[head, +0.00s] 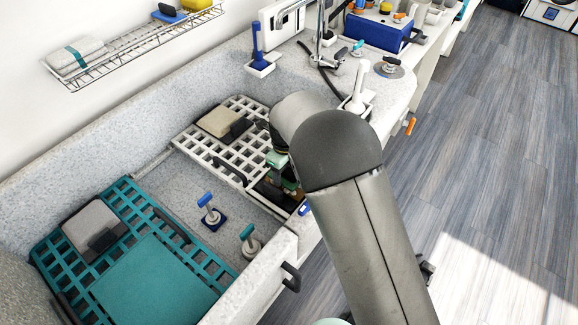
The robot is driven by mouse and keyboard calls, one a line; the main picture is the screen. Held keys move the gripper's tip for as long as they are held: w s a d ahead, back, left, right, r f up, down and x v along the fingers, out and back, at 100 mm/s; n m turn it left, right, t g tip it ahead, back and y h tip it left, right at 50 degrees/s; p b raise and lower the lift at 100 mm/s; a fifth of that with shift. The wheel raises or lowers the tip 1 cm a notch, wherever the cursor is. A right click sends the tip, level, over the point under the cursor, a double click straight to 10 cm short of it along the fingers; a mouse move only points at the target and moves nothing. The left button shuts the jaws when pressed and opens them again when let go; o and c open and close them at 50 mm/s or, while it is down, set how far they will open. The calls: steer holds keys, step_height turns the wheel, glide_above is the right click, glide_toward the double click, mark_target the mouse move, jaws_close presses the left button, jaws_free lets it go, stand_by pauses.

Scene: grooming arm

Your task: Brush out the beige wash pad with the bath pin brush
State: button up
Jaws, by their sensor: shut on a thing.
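The beige wash pad (220,121) lies on the white grid rack (192,150) at the back of the tub, with a dark block or patch at its right corner. My gripper (277,186) is at the right end of that rack, to the right of and nearer than the pad, apart from it. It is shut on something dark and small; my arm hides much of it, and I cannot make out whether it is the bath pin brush. A blue-handled tool (207,206) and a teal-handled tool (249,240) stand upright on the tub floor between the racks.
A teal rack (60,262) at front left carries a grey pad (95,229). Blue (258,50) and white (358,90) upright handles stand in holders behind, near the tap. A wire shelf (130,48) hangs on the wall. My arm crosses the tub's right wall.

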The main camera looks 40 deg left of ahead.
steer(key=shift+s+f, duration=0.1)
step_height(320, 180, up, 8)
steer(key=p, duration=0.5)
steer(key=shift+w, duration=0.2)
